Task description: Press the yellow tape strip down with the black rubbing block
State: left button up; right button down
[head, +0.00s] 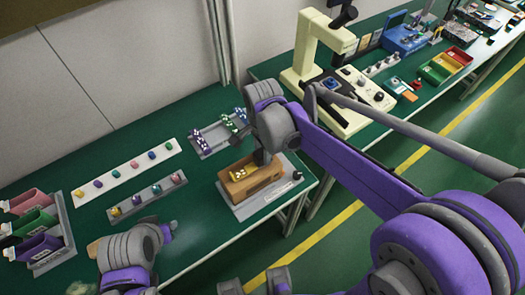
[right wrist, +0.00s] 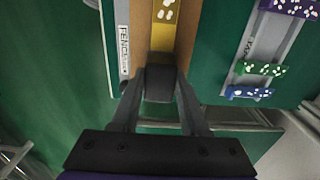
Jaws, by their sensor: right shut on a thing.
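The yellow tape strip (head: 238,174), with white specks, lies in the channel of an orange-brown wooden holder (head: 262,180) on a grey plate. The strip also shows at the top of the right wrist view (right wrist: 166,11). My right gripper (head: 262,160) is shut on the black rubbing block (right wrist: 160,85), held at the end of the holder nearer that gripper. The block lines up with the strip's channel; I cannot tell whether it touches the strip. My left gripper (head: 168,231) is low in the head view, apart from the holder; its jaw opening is unclear.
A grey rack with purple, green and blue speckled strips (head: 219,132) stands behind the holder. A white board (head: 128,172) and a grey bar (head: 146,196) with coloured knobs lie left. Coloured bins (head: 40,235) stand far left. A cream machine (head: 318,65) stands on the other table.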

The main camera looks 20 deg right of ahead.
dwell(0.5)
